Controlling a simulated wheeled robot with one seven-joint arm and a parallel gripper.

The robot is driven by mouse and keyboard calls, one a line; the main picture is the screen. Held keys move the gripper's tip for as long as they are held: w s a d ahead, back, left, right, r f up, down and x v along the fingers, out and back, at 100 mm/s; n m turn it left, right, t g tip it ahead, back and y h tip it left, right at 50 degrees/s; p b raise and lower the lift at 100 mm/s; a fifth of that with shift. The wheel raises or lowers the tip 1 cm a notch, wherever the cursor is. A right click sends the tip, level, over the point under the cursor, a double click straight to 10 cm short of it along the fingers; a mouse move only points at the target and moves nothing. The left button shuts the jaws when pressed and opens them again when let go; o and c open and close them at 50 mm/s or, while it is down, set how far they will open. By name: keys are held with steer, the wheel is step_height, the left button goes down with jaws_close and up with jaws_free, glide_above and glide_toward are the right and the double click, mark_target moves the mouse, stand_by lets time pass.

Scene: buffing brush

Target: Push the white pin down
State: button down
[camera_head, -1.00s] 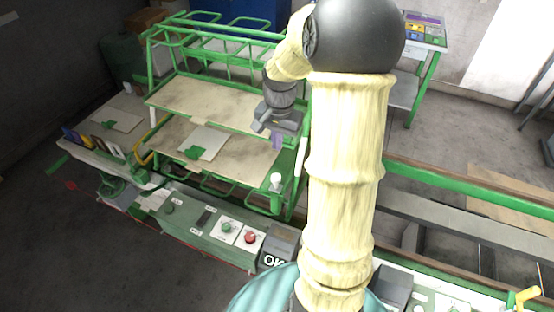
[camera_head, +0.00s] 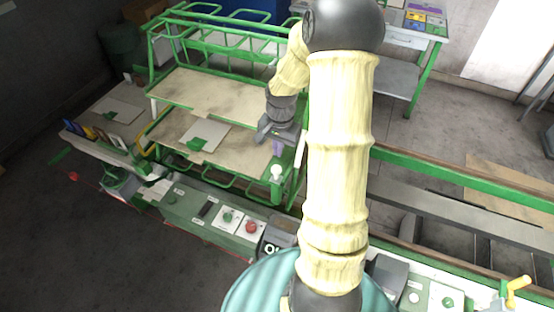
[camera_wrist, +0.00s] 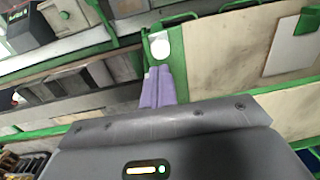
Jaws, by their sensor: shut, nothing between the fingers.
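The white pin (camera_head: 276,172) is a round white knob on top of a green post at the front right corner of the green rack. In the wrist view the white pin (camera_wrist: 161,47) is a pale disc just beyond my fingertips. My gripper (camera_head: 278,149) is shut and empty, with its purple fingers pointing down, a little above and behind the pin in the head view. In the wrist view the gripper (camera_wrist: 159,72) shows its two purple fingers side by side. I cannot tell whether the tips touch the pin; a small gap shows in the head view.
The green rack (camera_head: 226,98) has beige shelves with a light plate (camera_head: 205,135) on the lower one. A control panel with a red button (camera_head: 251,227) and a green button (camera_head: 227,216) runs along the front. Rails (camera_head: 450,180) lie to the right.

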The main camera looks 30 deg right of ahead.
mark_target(277, 169)
step_height(277, 169, down, 7)
steer(key=shift+w+a+r+p, duration=0.1)
steer(key=shift+r+p, duration=0.1)
steer(key=shift+p, duration=0.9)
steer(key=shift+f, duration=0.1)
step_height(277, 169, down, 3)
steer(key=b, duration=0.3)
steer(key=shift+f, duration=0.2)
steer(key=shift+s, duration=0.2)
